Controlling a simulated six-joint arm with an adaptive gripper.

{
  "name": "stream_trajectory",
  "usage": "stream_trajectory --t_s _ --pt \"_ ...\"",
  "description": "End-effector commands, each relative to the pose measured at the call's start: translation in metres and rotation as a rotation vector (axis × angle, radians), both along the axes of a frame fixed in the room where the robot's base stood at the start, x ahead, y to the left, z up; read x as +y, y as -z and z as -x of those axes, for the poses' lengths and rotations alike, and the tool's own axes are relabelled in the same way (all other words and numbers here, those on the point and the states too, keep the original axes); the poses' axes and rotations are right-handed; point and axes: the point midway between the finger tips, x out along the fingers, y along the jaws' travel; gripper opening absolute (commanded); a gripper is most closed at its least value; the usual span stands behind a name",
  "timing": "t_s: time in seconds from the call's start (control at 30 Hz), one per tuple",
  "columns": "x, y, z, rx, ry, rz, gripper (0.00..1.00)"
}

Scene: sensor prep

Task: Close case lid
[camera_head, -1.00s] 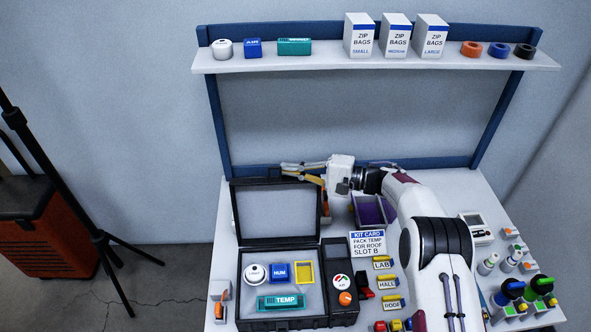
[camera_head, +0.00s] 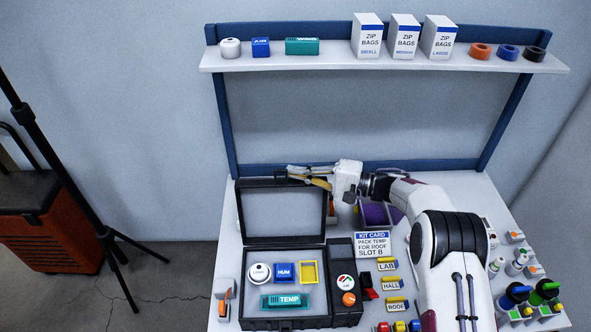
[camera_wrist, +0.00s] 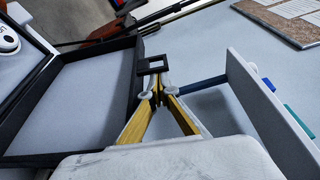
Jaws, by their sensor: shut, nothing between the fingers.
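The black case (camera_head: 284,322) stands open on the bench, its lid (camera_head: 284,212) raised upright at the back. A white round sensor (camera_head: 259,273), a blue HUM block (camera_head: 284,271), a yellow frame (camera_head: 309,271) and a teal TEMP block (camera_head: 285,301) sit in the case. My gripper (camera_head: 290,174) is shut and empty at the lid's top edge, behind or above it. In the wrist view, my gripper's tips (camera_wrist: 159,88) are close to a black square tab (camera_wrist: 152,65) on the rim of the lid (camera_wrist: 75,95). I cannot tell whether they touch.
A kit card (camera_head: 372,243), several yellow labels and a purple-lined bin (camera_head: 376,214) lie right of the case. Bottles (camera_head: 519,292) crowd the right edge. A shelf (camera_head: 390,62) with boxes spans above. The space over the case is clear.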

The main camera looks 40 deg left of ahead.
Motion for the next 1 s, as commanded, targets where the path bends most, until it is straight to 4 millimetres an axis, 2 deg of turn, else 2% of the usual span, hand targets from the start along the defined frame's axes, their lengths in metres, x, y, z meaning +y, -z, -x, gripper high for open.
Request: stream_trajectory --t_s 1.0 --pt "-0.057 -0.006 0.057 -0.215 -0.001 -0.217 0.00"
